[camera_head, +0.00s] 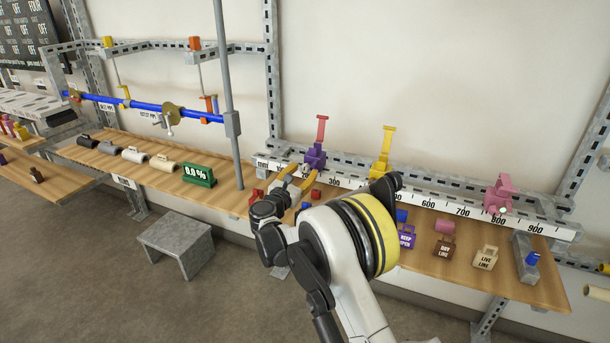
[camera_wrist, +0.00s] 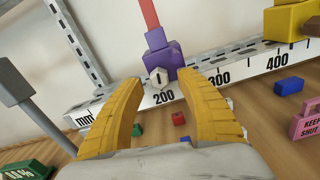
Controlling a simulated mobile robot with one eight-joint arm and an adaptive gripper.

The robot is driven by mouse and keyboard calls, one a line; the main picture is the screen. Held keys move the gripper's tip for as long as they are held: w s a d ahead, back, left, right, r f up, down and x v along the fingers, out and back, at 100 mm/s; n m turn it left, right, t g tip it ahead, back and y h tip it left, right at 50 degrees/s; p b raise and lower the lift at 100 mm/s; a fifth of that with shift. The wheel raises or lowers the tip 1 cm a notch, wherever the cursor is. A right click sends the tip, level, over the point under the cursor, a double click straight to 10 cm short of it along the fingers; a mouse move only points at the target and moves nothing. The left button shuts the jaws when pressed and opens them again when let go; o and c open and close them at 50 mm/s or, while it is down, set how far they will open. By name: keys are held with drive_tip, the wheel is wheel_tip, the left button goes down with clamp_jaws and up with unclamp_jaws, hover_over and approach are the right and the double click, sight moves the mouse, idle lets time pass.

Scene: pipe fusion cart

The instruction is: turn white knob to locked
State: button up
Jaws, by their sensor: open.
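A white hexagonal knob (camera_wrist: 158,77) with a dark mark on its face sits on the front of the purple clamp (camera_wrist: 160,58), at the ruler rail (camera_wrist: 215,72) near the 200 mark. The purple clamp (camera_head: 315,155) with its upright red handle (camera_head: 321,128) also shows in the head view. My gripper (camera_wrist: 162,84) is open, its two yellow fingers apart and pointing at the knob, which appears between the fingertips. I see no clear contact. In the head view my gripper (camera_head: 297,175) is just in front of the purple clamp, and I cannot make out its knob there.
A yellow clamp (camera_head: 380,165) and a pink clamp (camera_head: 498,195) stand farther right on the rail. Small blocks and tags, including a pink padlock-like tag (camera_wrist: 306,122), lie on the wooden shelf below. A grey post (camera_head: 228,110) stands left of my gripper.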

drive_tip(key=shift+w+d, duration=0.2)
drive_tip(key=shift+w, duration=0.4)
clamp_jaws()
